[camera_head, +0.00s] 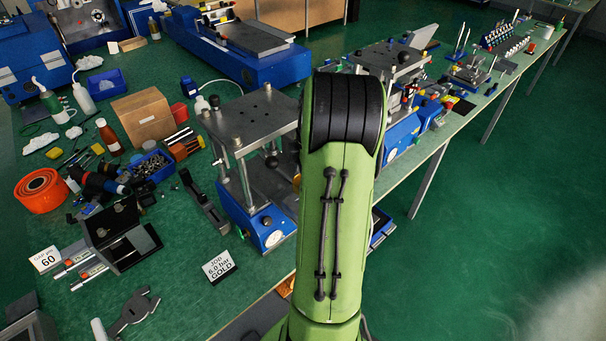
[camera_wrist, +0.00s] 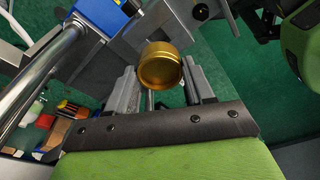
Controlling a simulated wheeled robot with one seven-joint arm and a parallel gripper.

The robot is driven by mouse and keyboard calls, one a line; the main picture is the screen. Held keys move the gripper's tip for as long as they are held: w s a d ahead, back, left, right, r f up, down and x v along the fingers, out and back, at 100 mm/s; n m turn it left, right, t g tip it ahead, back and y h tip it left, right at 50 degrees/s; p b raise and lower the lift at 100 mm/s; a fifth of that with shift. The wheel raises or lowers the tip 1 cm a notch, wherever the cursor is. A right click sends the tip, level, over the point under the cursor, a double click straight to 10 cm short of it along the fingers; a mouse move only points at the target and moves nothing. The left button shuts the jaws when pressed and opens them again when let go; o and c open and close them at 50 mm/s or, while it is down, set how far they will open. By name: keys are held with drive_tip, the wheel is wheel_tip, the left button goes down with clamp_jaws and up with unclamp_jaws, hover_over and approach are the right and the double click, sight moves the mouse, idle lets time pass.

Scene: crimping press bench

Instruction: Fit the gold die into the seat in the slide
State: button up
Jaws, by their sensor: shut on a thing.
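The gold die (camera_wrist: 160,68) is a short round cup-like piece, seen in the wrist view at the fingertips of my gripper (camera_wrist: 161,82). My gripper is shut on it, one grey finger on each side. Grey metal parts of the press (camera_wrist: 120,48) lie just beyond the die; I cannot tell which of them is the slide, and its seat is not clearly visible. In the head view the press (camera_head: 250,118) stands left of my arm, with a steel top plate, posts and a blue base. My arm hides my gripper there; only a sliver of gold shows beside it.
A steel post (camera_wrist: 40,85) of the press runs close on the left in the wrist view. A card reading "JOB 6.0 bar GOLD" (camera_head: 219,266) stands before the press. A black-and-grey fixture (camera_head: 112,235), an orange roll (camera_head: 41,190) and a cardboard box (camera_head: 143,117) crowd the left bench.

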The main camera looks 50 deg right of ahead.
drive_tip(key=shift+f+b, duration=0.65)
drive_tip(key=shift+f, duration=0.6)
idle(0.7)
drive_tip(key=shift+f+b, duration=0.4)
drive_tip(key=shift+b, duration=0.05)
drive_tip(key=shift+f+b, duration=0.75)
drive_tip(key=shift+f, duration=0.15)
drive_tip(key=o, duration=1.4)
drive_tip(key=shift+o, duration=0.2)
wheel_tip(320, 180, up, 16)
drive_tip(key=s+d+p, duration=0.1)
drive_tip(key=p, duration=0.3)
drive_tip(key=shift+s+d+f, duration=0.2)
drive_tip(key=shift+s+d, duration=0.1)
